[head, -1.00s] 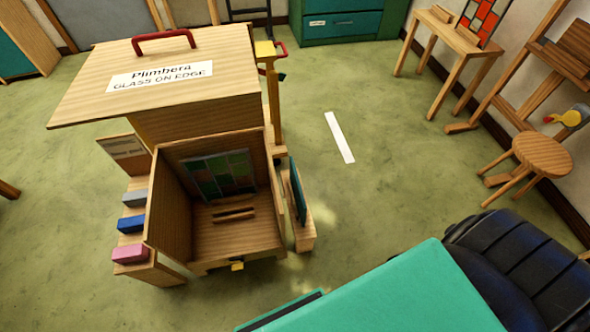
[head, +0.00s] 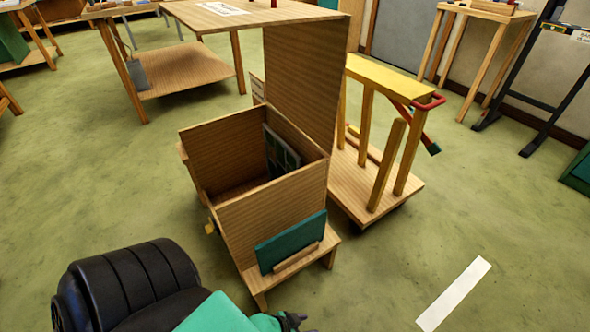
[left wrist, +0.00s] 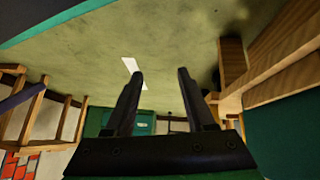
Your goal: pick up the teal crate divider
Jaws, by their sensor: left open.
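The teal crate divider (head: 290,240) is a flat panel standing on edge on a low wooden ledge against the near outer side of the wooden crate (head: 270,205). A wooden strip crosses its lower front. My left gripper (head: 290,321) shows only in part at the bottom edge of the head view, below the divider and apart from it. In the left wrist view the left gripper (left wrist: 157,72) is open with nothing between its fingers. A dark teal surface (left wrist: 290,130) beside wood at the right there may be the divider. My right gripper is not in view.
A leaded panel (head: 281,155) stands inside the crate. A wooden cart with a yellow top (head: 385,77) and red handle stands just right of the crate. A white strip (head: 454,294) lies on the green floor at lower right. Floor left of the crate is clear.

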